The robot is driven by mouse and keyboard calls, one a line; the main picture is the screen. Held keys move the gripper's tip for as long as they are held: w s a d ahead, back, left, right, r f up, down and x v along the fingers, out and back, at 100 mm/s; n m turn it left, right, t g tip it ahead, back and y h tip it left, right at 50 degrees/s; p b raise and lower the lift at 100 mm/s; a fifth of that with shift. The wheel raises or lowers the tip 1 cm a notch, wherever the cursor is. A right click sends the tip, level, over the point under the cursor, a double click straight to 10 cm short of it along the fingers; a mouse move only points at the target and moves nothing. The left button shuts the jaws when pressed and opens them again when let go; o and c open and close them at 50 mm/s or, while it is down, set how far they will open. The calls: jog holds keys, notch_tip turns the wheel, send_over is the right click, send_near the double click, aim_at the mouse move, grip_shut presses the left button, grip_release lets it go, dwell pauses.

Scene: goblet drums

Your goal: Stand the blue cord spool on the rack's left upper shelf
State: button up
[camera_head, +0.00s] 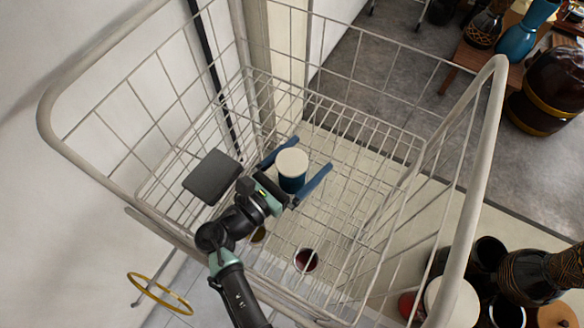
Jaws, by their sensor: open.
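The blue cord spool (292,184) has a pale round top and stands inside a deep wire basket (485,130). My gripper (313,152) reaches down into the basket with its two blue fingers open, one on each side of the spool. I see a gap beside the right finger; whether the left finger touches the spool I cannot tell. The spool looks upright, and its lower end is partly hidden by my gripper. I cannot make out the rack's left upper shelf in this view.
The basket's high wire walls surround my gripper. A dark red round thing (306,260) shows near the basket's front. A yellow ring (160,293) is at the lower left. Dark drums (545,272) crowd the lower right. A wooden table (478,66) stands at the upper right.

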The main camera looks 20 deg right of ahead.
grip_shut()
dwell(0.5)
